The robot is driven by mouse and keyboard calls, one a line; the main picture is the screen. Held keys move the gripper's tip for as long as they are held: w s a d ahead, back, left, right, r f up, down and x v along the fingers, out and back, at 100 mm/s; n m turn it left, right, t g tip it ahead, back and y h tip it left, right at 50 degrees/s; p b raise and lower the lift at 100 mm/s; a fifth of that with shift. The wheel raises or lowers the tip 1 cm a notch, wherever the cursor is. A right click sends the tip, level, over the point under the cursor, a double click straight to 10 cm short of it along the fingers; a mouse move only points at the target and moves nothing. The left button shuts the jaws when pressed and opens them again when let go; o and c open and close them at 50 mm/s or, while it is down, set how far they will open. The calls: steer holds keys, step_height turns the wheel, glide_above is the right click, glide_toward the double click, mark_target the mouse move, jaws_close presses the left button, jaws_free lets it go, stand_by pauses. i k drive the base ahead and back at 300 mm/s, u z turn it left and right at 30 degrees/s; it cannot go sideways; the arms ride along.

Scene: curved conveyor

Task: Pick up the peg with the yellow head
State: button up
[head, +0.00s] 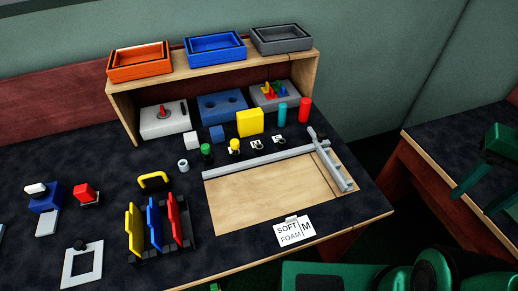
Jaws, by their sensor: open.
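The peg with the yellow head (234,146) stands upright on the dark table, behind the upper left part of the wooden board. A similar green-headed peg (206,151) stands to its left. Two pegs with white and black parts (257,144) stand to its right, too small to make out well. My gripper (474,202) is at the right edge, over the neighbouring table and far from the yellow-headed peg. Its two teal fingers are apart, with nothing seen between them.
A wooden board (255,195) with grey rails lies in front of the pegs. Yellow (250,122), blue, white, teal and red blocks stand behind them. A shelf (210,66) bears orange, blue and grey trays. A rack with coloured plates (155,228) stands front left. A gap separates the two tables.

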mark_target(235, 144)
steer(key=u, duration=0.05)
steer(key=k, duration=0.5)
steer(key=u, duration=0.8)
steer(key=i, duration=0.6)
steer(key=z, duration=0.1)
